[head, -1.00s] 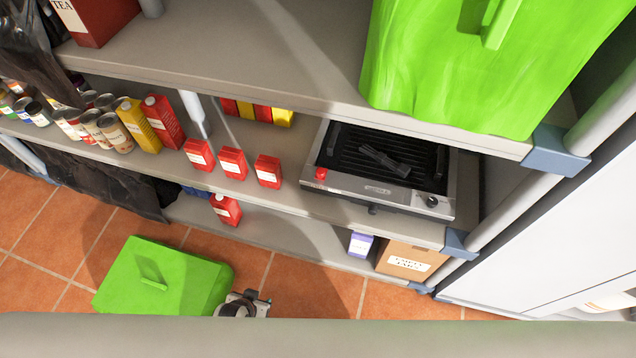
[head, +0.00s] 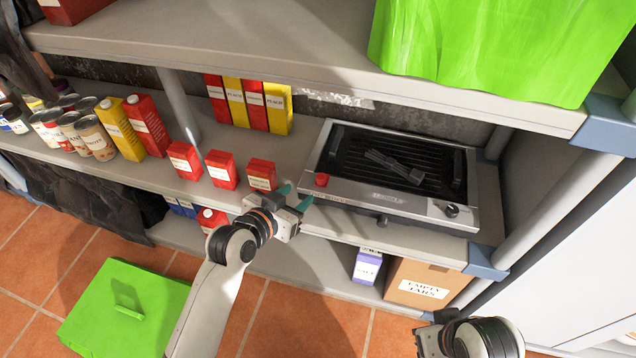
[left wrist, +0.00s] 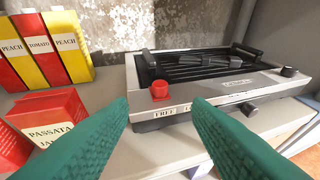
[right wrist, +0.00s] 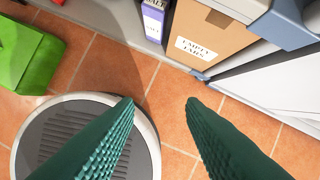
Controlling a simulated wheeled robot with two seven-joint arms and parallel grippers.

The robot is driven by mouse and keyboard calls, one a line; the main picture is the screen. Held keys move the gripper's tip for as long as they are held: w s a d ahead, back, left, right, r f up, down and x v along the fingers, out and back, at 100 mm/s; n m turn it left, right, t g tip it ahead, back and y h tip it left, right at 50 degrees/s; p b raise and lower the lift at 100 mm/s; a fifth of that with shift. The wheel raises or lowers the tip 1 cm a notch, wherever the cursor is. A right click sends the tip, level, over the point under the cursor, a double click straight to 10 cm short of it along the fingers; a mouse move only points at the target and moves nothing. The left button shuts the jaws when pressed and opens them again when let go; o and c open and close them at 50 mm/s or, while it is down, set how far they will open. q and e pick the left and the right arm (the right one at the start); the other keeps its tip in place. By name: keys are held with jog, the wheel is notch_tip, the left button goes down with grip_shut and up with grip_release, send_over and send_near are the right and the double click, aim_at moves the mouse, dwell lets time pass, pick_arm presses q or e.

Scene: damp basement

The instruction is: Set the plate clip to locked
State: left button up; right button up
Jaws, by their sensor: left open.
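A grill with a black ribbed plate and a steel front (head: 385,200) sits on the middle shelf. A red knob (head: 322,180), which looks like the plate clip, is at its front left corner. In the left wrist view the red knob (left wrist: 159,91) stands above a label reading FREE (left wrist: 167,111); a second label beside it is partly hidden by a finger. My left gripper (head: 295,196) is open and empty, just in front and left of the knob, apart from it. My right gripper (right wrist: 160,101) is open and empty, low over the floor.
A red passata carton (head: 262,176) stands close left of my left gripper. The upper shelf (head: 300,65) overhangs the grill. A cardboard box (head: 420,285) and a purple carton (head: 367,265) are on the lower shelf. A green bin (head: 125,310) is on the floor.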

aim_at(319, 179)
pick_arm(q)
jog(key=b+x, duration=0.1)
jog(key=x, duration=0.4)
jog(key=shift+w+d+f+b, duration=0.15)
jog(key=shift+w+f+b, duration=0.05)
jog(key=shift+f+b, duration=0.1)
jog(key=b+x, duration=0.1)
jog(key=x, duration=0.3)
jog(key=shift+w, duration=0.2)
jog(key=shift+w+d+f, duration=0.15)
jog(key=shift+w+d, duration=0.1)
jog(key=shift+w, duration=0.05)
pick_arm(e)
jog(key=w+a+t+y, duration=0.1)
jog(key=w+a+t, duration=0.1)
jog(key=w+t, duration=0.2)
jog(key=shift+w+r, duration=0.15)
jog(key=shift+w, duration=1.35)
pick_arm(q)
jog(key=shift+c, duration=0.6)
pick_arm(e)
jog(key=shift+a, duration=0.1)
pick_arm(q)
grip_shut()
